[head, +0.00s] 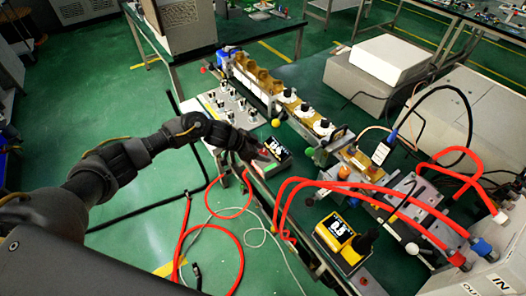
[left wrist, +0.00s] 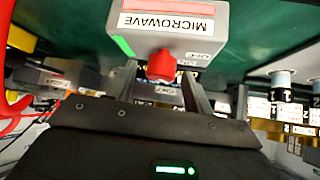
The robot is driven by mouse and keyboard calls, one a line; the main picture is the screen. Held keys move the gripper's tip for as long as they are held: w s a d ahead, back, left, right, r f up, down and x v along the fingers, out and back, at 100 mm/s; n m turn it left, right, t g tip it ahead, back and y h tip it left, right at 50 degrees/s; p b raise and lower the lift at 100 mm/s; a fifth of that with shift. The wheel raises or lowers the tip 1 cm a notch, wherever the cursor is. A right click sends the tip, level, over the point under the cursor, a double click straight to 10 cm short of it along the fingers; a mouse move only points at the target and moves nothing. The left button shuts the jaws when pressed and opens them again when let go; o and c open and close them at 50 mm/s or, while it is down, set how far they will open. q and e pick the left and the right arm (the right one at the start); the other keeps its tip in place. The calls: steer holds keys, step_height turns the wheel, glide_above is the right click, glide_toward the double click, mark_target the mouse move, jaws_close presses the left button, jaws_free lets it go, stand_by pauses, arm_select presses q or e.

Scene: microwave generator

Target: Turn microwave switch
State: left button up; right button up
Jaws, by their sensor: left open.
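The microwave unit (head: 279,150) is a small box on the bench, at the end of my left arm in the head view. In the left wrist view its grey face (left wrist: 205,45) carries an upside-down MICROWAVE label. A red switch knob (left wrist: 161,65) sticks out from this unit. My left gripper (left wrist: 158,72) is open, its two fingers on either side of the knob; I cannot tell if they touch it. In the head view the left gripper (head: 258,154) is beside the unit, and the knob is small and partly hidden. My right gripper is not in view.
A block with several black knobs (head: 229,107) stands just behind the unit. A brass waveguide row (head: 265,80) runs along the bench. Red hoses (head: 330,184) arch over the bench to the right, near a yellow meter (head: 338,231). The green floor is open at left.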

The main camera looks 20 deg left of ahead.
arm_select(q)
steer(key=shift+w+d+f, duration=0.25)
steer(key=shift+d+f, duration=0.15)
steer(key=c, duration=1)
steer(key=shift+s+r+n+t+y+p, duration=0.15)
steer(key=shift+n+t+y+p, duration=0.25)
steer(key=shift+p, duration=0.45)
steer(key=n+t+y+p, duration=0.1)
steer(key=n+p, duration=0.2)
steer(key=p, duration=0.1)
steer(key=shift+n+t+y+p, duration=0.3)
steer(key=shift+n+t+y, duration=0.1)
steer(key=shift+n+y, duration=0.2)
steer(key=n+y+p, duration=0.1)
steer(key=n, duration=0.1)
steer(key=shift+n+t+y, duration=0.3)
steer(key=shift+t+y, duration=0.1)
steer(key=shift+f+n+y, duration=0.2)
steer(key=shift+n+y, duration=1.5)
steer(key=shift+n, duration=0.5)
steer(key=shift+a, duration=0.1)
